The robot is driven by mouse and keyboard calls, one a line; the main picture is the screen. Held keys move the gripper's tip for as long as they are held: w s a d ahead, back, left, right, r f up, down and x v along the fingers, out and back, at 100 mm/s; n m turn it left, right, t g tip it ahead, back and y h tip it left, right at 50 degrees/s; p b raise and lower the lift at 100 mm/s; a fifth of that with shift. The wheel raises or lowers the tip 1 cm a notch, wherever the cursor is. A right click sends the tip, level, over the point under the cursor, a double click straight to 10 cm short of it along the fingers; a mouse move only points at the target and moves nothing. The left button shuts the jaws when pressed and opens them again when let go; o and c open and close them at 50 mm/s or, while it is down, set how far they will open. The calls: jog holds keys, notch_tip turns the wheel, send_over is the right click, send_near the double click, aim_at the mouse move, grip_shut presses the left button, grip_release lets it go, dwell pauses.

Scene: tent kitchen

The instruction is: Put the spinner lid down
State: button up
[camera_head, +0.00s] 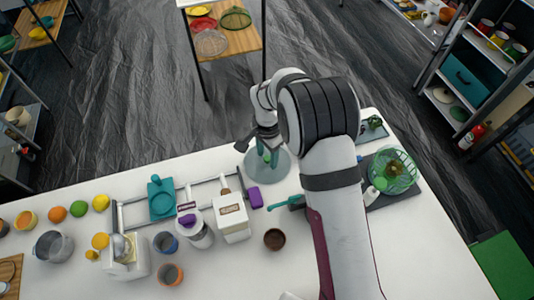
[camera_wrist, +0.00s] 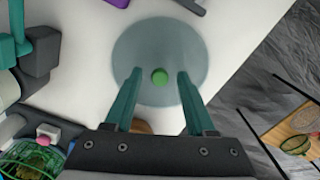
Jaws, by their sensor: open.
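The spinner lid (camera_head: 281,171) is a round, see-through grey-blue disc with a small green knob. It appears to lie flat on the white table near the back edge, and it also shows in the wrist view (camera_wrist: 142,45). My gripper (camera_head: 268,153) is above the lid, partly hidden by my arm in the head view. In the wrist view its two teal fingers (camera_wrist: 159,73) are apart, one on each side of the knob, with a gap on both sides. The spinner bowl (camera_head: 407,182), green mesh with contents inside, stands uncovered to the right, partly visible in the wrist view (camera_wrist: 30,158).
A dark tray (camera_head: 391,199) is under the spinner bowl. A brown bowl (camera_head: 274,239) stands nearer. The white table's (camera_head: 285,270) back edge is close to the lid.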

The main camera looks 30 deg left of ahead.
aim_at(267, 158)
notch_tip(267, 158, up, 11)
jog(key=s+d+r, duration=0.2)
jog(key=d+r, duration=0.6)
jog(key=d, duration=0.2)
jog(key=s+d+r+m+y, duration=0.1)
jog(key=s+d+r, duration=0.2)
jog(key=s+d, duration=0.75)
jog(key=s+d+f, duration=0.1)
jog(key=s+d, duration=0.5)
jog(key=s, duration=0.3)
jog(key=shift+s+f+y, duration=0.35)
jog(key=shift+y, duration=0.05)
